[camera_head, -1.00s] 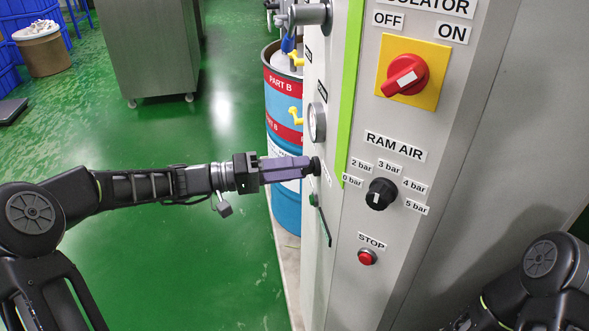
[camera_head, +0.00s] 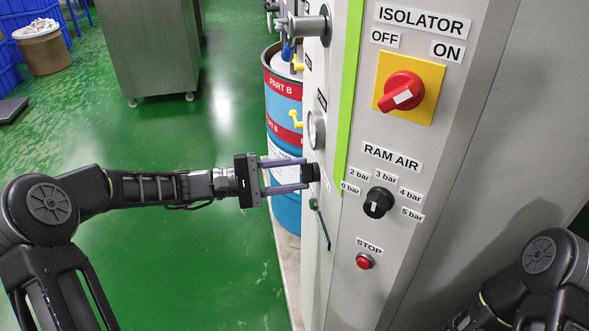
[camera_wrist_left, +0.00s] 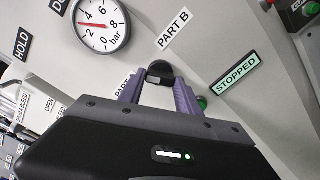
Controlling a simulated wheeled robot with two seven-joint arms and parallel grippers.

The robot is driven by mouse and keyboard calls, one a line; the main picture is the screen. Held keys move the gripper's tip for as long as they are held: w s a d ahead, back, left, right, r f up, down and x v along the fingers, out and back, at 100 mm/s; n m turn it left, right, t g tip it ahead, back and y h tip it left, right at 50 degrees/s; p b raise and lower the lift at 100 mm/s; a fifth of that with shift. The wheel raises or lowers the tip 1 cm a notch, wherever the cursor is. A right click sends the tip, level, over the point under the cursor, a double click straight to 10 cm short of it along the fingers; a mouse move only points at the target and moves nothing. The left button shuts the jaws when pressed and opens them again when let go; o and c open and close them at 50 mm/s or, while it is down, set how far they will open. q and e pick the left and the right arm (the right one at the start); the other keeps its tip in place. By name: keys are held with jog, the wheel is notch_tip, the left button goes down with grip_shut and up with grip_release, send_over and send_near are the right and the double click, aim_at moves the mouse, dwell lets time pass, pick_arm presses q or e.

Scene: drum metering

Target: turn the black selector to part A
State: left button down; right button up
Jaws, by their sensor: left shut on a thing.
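The black selector (camera_head: 312,172) sticks out of the cabinet's left side face. In the wrist view a PART B label (camera_wrist_left: 174,29) is beside the selector, up and to the right. Another label (camera_wrist_left: 123,88), partly hidden by a finger, is at lower left; only its first letters show. The selector's pointer mark cannot be made out. My right gripper is out of view.
A pressure gauge (camera_wrist_left: 101,24) and a STOPPED sign (camera_wrist_left: 234,74) are on the same panel. The front face carries the red isolator switch (camera_head: 403,91), the RAM AIR knob (camera_head: 378,202) and the STOP button (camera_head: 364,261). A blue drum (camera_head: 284,105) stands behind the gripper.

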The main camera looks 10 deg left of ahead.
pick_arm(q)
jog(key=shift+n+p, duration=0.75)
jog(key=shift+n, duration=0.95)
jog(key=c, duration=0.8)
grip_release()
jog(key=shift+c, duration=0.2)
jog(key=b+v, duration=0.2)
jog(key=v, duration=0.5)
jog(key=shift+s+a, duration=0.2)
jog(key=shift+a, duration=0.2)
